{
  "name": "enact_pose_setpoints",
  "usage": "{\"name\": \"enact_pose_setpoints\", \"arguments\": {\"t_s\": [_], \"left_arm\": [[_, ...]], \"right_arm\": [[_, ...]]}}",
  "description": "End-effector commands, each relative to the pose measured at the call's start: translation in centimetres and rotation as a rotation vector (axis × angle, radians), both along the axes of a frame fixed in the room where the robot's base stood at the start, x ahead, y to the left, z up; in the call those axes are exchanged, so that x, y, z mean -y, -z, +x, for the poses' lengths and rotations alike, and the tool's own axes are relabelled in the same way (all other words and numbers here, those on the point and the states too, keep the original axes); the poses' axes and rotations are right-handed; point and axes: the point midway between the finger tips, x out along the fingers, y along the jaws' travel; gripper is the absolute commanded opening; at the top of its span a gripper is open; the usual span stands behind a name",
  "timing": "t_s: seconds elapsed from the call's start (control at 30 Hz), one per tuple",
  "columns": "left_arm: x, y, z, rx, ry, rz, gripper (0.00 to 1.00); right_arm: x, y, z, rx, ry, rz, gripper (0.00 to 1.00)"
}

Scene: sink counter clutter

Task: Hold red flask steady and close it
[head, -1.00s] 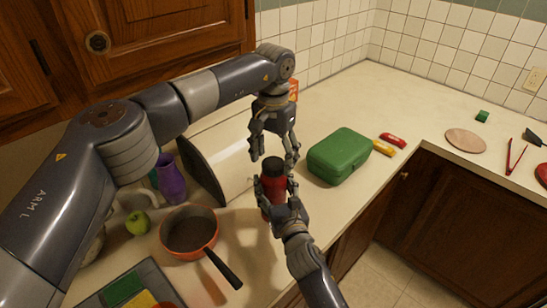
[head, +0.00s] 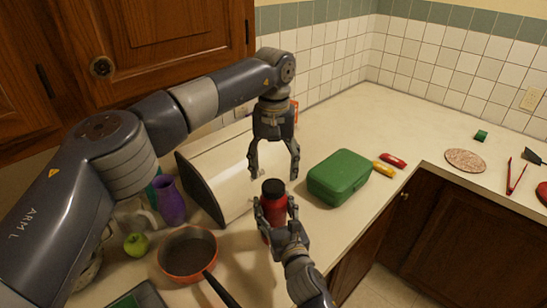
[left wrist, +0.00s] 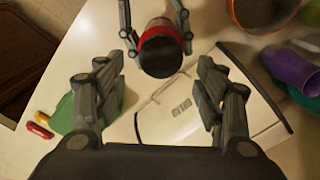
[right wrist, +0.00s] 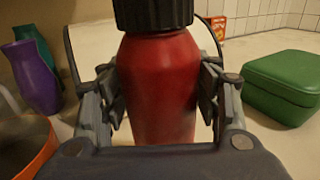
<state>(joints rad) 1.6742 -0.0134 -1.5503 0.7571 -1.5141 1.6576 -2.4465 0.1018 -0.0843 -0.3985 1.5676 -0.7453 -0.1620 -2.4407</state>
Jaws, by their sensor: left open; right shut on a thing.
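The red flask (head: 274,211) stands upright on the counter with its black lid (head: 273,187) sitting on top. My right gripper (head: 275,218) is shut around the flask's body from the front; the right wrist view shows the red body (right wrist: 160,85) between its fingers and the black lid (right wrist: 150,12) above. My left gripper (head: 273,170) is open, pointing down just above the lid. In the left wrist view the lid (left wrist: 160,57) lies beyond the open left fingers (left wrist: 152,95), apart from them. I cannot tell whether the lid is fully tightened.
A bread box (head: 215,170) stands close behind the flask. A green lunch box (head: 340,177) is to the right. An orange pan (head: 188,255), a purple vase (head: 170,200) and a green apple (head: 136,244) are to the left. The counter's front edge runs close to the right.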

Motion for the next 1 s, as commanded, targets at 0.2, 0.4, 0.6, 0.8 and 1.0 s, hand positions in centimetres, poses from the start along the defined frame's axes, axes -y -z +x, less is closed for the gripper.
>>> {"name": "enact_pose_setpoints", "arguments": {"t_s": [0.2,0.4,0.6,0.8,1.0], "left_arm": [[0.0,-0.3,0.0,0.0,-0.404,-0.002,0.64],[0.0,-0.5,0.0,0.0,-0.776,0.0,0.64],[0.0,-0.8,-0.1,0.001,-1.149,-0.001,0.64],[0.0,-1.0,-0.1,0.0,-1.522,-0.002,0.64],[0.0,-1.2,-0.1,-0.001,-1.894,-0.002,0.64]], "right_arm": [[0.0,0.0,0.0,-0.001,0.0,0.0,0.0],[0.0,0.0,0.0,0.0,0.0,0.0,0.0],[0.0,0.0,0.0,0.0,0.0,0.0,0.0],[0.0,0.0,0.0,0.0,0.0,0.0,0.0],[0.0,0.0,0.0,0.0,0.0,0.0,0.0]]}}
